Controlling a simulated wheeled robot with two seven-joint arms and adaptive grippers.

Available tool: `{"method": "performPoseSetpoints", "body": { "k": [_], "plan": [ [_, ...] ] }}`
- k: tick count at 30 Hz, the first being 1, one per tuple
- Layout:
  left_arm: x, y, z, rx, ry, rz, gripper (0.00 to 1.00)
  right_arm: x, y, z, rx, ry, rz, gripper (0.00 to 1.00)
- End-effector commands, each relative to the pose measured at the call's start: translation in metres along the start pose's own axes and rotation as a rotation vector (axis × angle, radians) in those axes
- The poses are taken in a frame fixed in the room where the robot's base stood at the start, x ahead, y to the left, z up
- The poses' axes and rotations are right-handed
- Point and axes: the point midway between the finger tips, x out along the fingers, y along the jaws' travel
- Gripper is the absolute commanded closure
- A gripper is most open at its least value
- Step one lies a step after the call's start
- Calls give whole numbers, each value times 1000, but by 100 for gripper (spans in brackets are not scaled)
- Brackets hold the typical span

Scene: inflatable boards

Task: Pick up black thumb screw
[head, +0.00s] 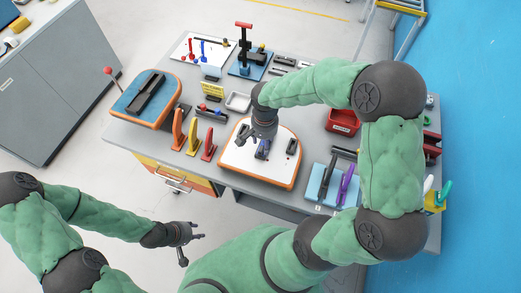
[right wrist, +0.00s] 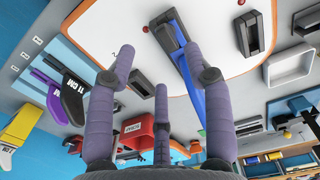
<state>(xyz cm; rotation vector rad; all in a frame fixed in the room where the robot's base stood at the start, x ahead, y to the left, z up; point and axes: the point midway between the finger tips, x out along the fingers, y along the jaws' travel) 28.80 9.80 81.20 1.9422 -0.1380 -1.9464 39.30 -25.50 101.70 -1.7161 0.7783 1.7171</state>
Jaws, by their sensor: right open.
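The white board with an orange rim (head: 230,158) lies on the grey table and bears a blue-and-black part (head: 262,149) and a small dark block (head: 291,147). In the right wrist view the blue part (right wrist: 190,72) lies between my fingers' lines of sight, with a dark block (right wrist: 140,80) to its left and a black slotted piece (right wrist: 252,33) to its right. I cannot tell which piece is the black thumb screw. My right gripper (head: 258,138) is open and empty above the board; its fingers are spread in the wrist view (right wrist: 160,92). My left gripper (head: 192,246) is open and empty, off the table's front.
Orange, yellow and red upright tools (head: 193,138) stand left of the board. A white tray (head: 238,102) is behind it and a red bin (head: 342,122) behind right. A blue mat (head: 320,186) with black and purple tools lies to the right.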

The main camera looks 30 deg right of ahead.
Motion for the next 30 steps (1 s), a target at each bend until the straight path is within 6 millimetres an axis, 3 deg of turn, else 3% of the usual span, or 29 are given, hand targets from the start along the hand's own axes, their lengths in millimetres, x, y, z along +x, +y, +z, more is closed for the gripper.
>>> {"method": "performPoseSetpoints", "body": {
  "k": [5,13,21,26,27,30],
  "plan": [
    [1,0,0,0,0,0,60,12,-2,1,-2,-3,3,48],
    [6,-2,0,0,0,0,60,48,-7,0,0,-3,3,48],
    [5,-2,0,0,0,0,60,52,-7,0,-1,0,0,48],
    [6,-2,0,0,0,0,60,52,-7,0,-1,0,0,87],
    [6,-2,0,0,0,0,60,52,-7,0,-1,0,0,91],
    [6,-2,0,0,0,0,60,52,-7,0,-1,0,0,91]
  ]
}}
